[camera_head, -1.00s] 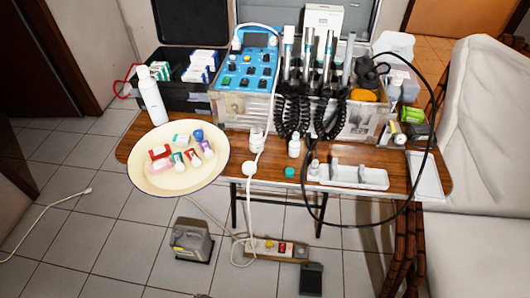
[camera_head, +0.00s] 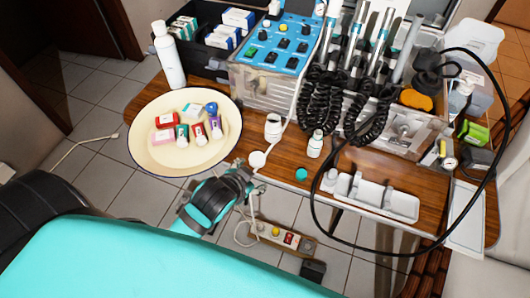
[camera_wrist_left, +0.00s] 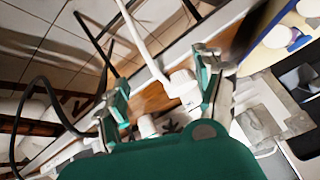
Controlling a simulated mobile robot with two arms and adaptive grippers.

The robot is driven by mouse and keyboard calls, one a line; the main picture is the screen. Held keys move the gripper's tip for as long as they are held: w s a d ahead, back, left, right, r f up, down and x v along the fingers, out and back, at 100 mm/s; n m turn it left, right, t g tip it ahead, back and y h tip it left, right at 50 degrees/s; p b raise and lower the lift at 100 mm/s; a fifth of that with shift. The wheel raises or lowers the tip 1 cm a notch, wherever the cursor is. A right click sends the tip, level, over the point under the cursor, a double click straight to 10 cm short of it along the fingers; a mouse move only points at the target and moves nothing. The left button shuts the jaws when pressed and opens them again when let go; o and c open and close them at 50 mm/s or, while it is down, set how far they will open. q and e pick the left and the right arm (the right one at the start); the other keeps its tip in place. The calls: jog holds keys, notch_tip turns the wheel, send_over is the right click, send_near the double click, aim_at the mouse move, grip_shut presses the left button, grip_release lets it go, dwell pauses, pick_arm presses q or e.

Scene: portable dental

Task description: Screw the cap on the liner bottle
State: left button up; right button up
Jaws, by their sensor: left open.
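A small teal cap (camera_head: 301,174) lies on the wooden table near its front edge. Behind it stands a small upright white bottle (camera_head: 315,143). A second white bottle (camera_head: 273,128) stands to its left. Neither label is readable, so I cannot tell which is the liner bottle. My left gripper (camera_head: 238,180) is low, in front of the table's front edge, left of the cap and bottles. In the left wrist view its fingers (camera_wrist_left: 165,78) are spread apart, with a white object (camera_wrist_left: 183,88) seen between or beyond them; nothing looks gripped. My right gripper is out of view.
A white cable with a round white piece (camera_head: 257,159) hangs near my gripper. A white holder (camera_head: 390,203) and a looping black hose (camera_head: 318,215) lie right. The blue-panelled unit (camera_head: 277,48) stands behind.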

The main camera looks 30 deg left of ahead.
pick_arm(q)
jog(key=w+d+r+m+t+h, duration=0.3)
jog(key=w+d+r+m+t, duration=0.25)
jog(key=r, duration=0.75)
jog(key=w+d+r+m+t+h, duration=0.3)
jog(key=w+r+m+t, duration=0.4)
jog(key=r, duration=0.5)
jog(key=s+d+r+m+g+h, duration=0.2)
jog(key=d+r+m+g+h, duration=0.1)
jog(key=d+r+m+h, duration=0.55)
jog(key=s+d+r+m+g+h, duration=0.1)
jog(key=s+d+m+g+h, duration=0.6)
jog(key=m+g, duration=0.5)
jog(key=m+g+y, duration=0.6)
jog(key=m+y, duration=0.9)
jog(key=y, duration=0.6)
send_over(257, 158)
notch_tip(257, 158, down, 16)
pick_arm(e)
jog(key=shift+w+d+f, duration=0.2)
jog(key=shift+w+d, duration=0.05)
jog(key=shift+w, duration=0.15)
pick_arm(q)
jog(key=shift+f, duration=0.1)
